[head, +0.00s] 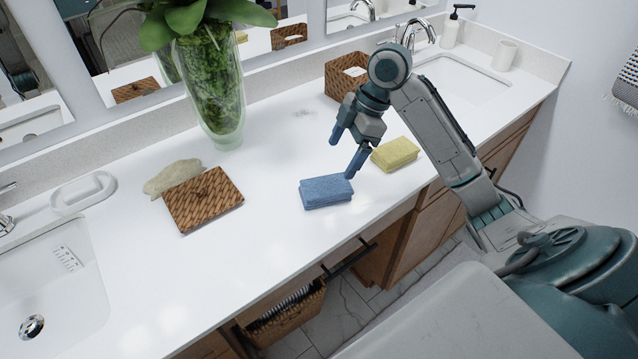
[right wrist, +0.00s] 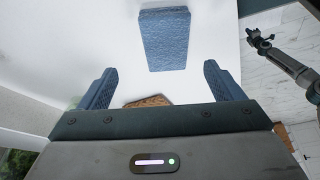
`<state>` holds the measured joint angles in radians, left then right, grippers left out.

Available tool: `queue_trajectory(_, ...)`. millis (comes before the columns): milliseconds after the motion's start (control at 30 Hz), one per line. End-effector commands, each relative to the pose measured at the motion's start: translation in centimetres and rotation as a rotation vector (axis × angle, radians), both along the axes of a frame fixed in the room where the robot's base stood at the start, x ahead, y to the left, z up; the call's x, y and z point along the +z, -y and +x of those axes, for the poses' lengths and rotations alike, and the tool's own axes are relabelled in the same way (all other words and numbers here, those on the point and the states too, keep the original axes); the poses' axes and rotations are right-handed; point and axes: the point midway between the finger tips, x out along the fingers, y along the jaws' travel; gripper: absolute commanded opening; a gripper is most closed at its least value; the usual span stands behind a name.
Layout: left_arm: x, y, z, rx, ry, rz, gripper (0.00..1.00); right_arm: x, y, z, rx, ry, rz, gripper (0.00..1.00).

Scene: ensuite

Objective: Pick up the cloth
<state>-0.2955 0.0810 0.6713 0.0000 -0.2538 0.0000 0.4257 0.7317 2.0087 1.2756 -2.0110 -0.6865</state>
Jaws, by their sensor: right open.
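A blue folded cloth (head: 326,192) lies flat on the white counter near its front edge. A yellow folded cloth or sponge (head: 395,154) lies behind it to the right. My right gripper (head: 343,158) is open and empty, pointing down just above and behind the blue cloth. In the right wrist view the blue cloth (right wrist: 163,40) lies ahead of the two spread fingers (right wrist: 156,82), apart from them. My left arm (right wrist: 290,60) shows at the right of that view; its gripper is too small to read.
A woven tray (head: 204,198) with a beige lump (head: 172,177) beside it lies at the left. A glass vase (head: 212,100) with a plant and a woven box (head: 346,76) stand at the back. Sinks lie at both ends. The counter between tray and blue cloth is clear.

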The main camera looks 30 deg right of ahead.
Motion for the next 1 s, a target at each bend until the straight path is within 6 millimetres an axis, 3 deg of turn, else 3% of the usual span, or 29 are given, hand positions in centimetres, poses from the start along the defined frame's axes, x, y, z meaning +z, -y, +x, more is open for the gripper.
queue_trajectory(67,-0.6,0.0,-1.0,0.0,-0.013,0.0,0.0,-1.6,-0.7,0.1,0.001,-0.002,0.004,0.87)
queue_trajectory(300,-0.2,0.0,-2.8,0.001,-0.035,0.0,0.0,-3.6,-1.5,0.4,0.0,-0.001,0.001,0.87)
queue_trajectory(700,0.9,0.0,-0.4,0.0,-0.004,0.0,0.0,-8.0,-3.6,0.6,0.0,-0.002,0.002,0.87)
queue_trajectory(967,0.8,0.0,-1.0,0.001,-0.011,-0.001,0.0,-8.4,-3.7,0.7,0.001,0.001,-0.001,0.87)
queue_trajectory(1000,0.8,0.0,-1.1,0.001,-0.012,-0.001,0.0,-8.4,-3.7,0.7,0.001,0.001,-0.001,0.81)
